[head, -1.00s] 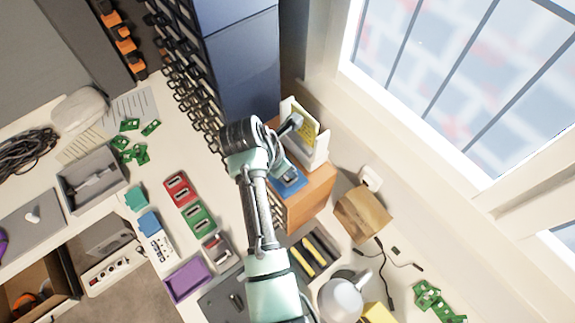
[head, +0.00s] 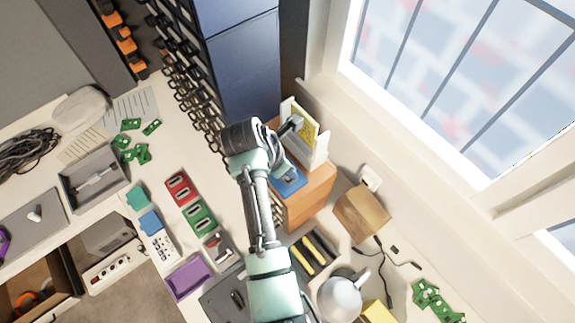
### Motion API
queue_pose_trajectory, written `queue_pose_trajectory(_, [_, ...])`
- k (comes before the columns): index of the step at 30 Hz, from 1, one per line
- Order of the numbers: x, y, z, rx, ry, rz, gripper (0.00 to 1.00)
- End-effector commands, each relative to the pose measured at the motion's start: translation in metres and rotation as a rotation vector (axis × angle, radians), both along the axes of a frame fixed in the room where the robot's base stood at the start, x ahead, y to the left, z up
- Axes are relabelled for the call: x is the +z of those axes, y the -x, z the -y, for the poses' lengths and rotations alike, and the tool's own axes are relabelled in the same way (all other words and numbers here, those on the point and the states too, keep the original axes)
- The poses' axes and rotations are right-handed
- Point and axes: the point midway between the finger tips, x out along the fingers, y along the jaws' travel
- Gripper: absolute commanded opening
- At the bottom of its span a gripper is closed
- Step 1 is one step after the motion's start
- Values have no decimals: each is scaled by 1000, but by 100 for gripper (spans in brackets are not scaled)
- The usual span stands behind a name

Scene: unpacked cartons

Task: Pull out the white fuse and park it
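My arm reaches up from the bottom edge and bends over the wooden cabinet (head: 312,203). My gripper (head: 297,123) is small in the head view, at the white open-fronted box with a yellow panel (head: 313,147) on top of the cabinet. Its fingers are too small and partly hidden, so I cannot tell whether they are open or shut, or whether they touch anything. I cannot make out a white fuse at the box. A blue piece (head: 289,184) lies on the cabinet top, partly behind my wrist.
Red (head: 178,187) and green (head: 199,217) holders and a purple tray (head: 187,278) lie on the bench left of my arm. A white mug (head: 340,297) and a cardboard box (head: 361,212) stand to the right. Tall blue cabinets (head: 240,65) rise behind my elbow.

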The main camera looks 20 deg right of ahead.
Motion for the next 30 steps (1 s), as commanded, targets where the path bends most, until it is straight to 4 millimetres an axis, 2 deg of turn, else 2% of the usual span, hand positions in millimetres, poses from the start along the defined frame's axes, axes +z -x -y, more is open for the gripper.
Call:
queue_pose_trajectory(18, [-1,0,0,0,0,0,0])
queue_pose_trajectory(30, [-8,0,0,0,0,0,0])
